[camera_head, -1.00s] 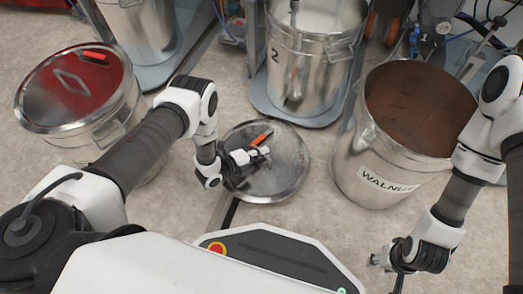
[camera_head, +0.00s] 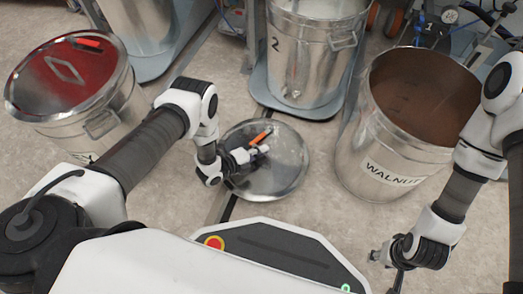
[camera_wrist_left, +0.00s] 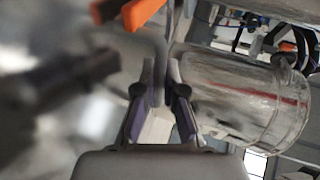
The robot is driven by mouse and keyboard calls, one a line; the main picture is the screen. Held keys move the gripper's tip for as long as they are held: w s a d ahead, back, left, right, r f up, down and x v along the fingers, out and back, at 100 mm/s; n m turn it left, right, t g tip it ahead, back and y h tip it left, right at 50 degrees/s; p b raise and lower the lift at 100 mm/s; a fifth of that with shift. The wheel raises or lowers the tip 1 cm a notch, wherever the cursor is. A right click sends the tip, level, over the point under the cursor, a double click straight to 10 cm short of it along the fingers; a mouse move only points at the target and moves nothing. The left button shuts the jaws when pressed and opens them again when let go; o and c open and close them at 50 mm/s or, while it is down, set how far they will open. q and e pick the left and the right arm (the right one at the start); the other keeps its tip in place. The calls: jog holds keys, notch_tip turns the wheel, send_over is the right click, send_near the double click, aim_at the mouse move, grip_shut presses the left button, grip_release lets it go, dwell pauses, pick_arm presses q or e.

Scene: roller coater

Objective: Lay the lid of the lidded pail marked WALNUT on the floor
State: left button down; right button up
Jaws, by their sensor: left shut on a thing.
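The WALNUT pail (camera_head: 385,172) stands open at the right in the head view, brown inside, its label facing me. A round metal lid (camera_head: 285,180) with an orange mark lies about level left of the pail, apart from it. My left gripper (camera_head: 258,155) is shut on the lid's handle near its middle. The wrist view shows the left fingers (camera_wrist_left: 160,95) closed on a grey bar. I cannot tell whether the lid touches the floor. My right gripper (camera_head: 378,257) is low in front of the WALNUT pail, apart from it; its fingers are too small to read.
A pail with a red-topped lid (camera_head: 68,75) stands at the left. A pail marked 2 (camera_head: 300,65) stands behind the metal lid on a grey base. Bare floor (camera_head: 320,215) shows between the metal lid and the WALNUT pail. A dark strip runs under the lid.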

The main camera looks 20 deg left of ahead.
pick_arm(q)
jog(key=shift+f+b, duration=0.55)
jog(key=shift+f, duration=0.1)
jog(key=c, duration=1.2)
grip_release()
jog(key=shift+f, duration=0.1)
jog(key=shift+s+a, duration=0.1)
jog(key=v, duration=1.1)
jog(key=shift+s+a+r, duration=0.2)
jog(key=shift+s+r, duration=0.05)
jog(key=shift+r, duration=0.05)
